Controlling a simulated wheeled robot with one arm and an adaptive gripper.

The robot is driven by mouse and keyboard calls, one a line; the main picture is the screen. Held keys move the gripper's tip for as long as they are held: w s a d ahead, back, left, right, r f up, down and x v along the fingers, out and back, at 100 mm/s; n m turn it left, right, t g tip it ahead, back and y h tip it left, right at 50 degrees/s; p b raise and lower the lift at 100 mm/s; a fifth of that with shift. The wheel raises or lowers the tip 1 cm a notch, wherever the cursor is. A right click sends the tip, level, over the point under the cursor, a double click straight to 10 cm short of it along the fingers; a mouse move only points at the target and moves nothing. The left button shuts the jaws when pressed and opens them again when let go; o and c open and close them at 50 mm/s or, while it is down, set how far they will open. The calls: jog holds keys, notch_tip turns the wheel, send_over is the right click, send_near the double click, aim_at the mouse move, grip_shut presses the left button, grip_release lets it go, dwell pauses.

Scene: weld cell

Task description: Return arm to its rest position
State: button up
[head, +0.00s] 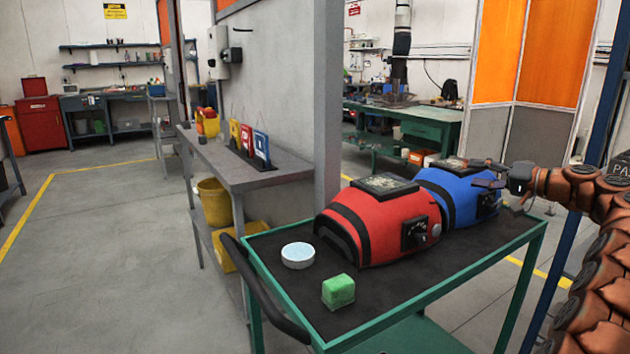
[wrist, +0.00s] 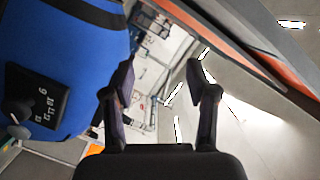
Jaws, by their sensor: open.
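My gripper (head: 488,174) is at the right in the head view, beside and slightly above the blue welding helmet (head: 452,192). In the wrist view my gripper (wrist: 160,80) has its two fingers spread apart with nothing between them. The blue helmet (wrist: 60,65) fills the left of the wrist view, close to the left finger; I cannot tell whether they touch. My brown arm comes in from the right edge of the head view.
A green cart (head: 440,301) holds a red helmet (head: 385,225), a white round tin (head: 297,255) and a green block (head: 338,291). A grey bench (head: 225,165) stands behind left. A blue post (head: 562,262) stands near my arm. Floor at left is clear.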

jog(key=s+a+r+g+p, duration=0.2)
jog(key=s+a+g+p, duration=0.15)
jog(key=a, duration=0.55)
jog(key=s+a+r+n+g+p, duration=0.1)
jog(key=s+a+r+g+p, duration=0.15)
jog(key=s+a, duration=0.4)
jog(key=s+a+r+g+p, duration=0.2)
jog(key=s+a+p, duration=0.15)
jog(key=a, duration=0.75)
jog(key=s+a+f+n+g+h+p, duration=0.15)
jog(key=s+a+g+h+p, duration=0.3)
jog(key=s, duration=0.95)
jog(key=s+d+f+h+p, duration=0.1)
jog(key=s+p, duration=0.3)
jog(key=s, duration=0.5)
jog(key=s+d+f+g+h+p, duration=0.1)
jog(key=s+d+h+p, duration=0.2)
jog(key=s, duration=0.6)
jog(key=s+d+f+h+p, duration=0.1)
jog(key=s+d+h+p, duration=0.2)
jog(key=s, duration=0.6)
jog(key=shift+s+d+p, duration=0.3)
jog(key=shift+d+p, duration=0.3)
jog(key=shift+p, duration=0.4)
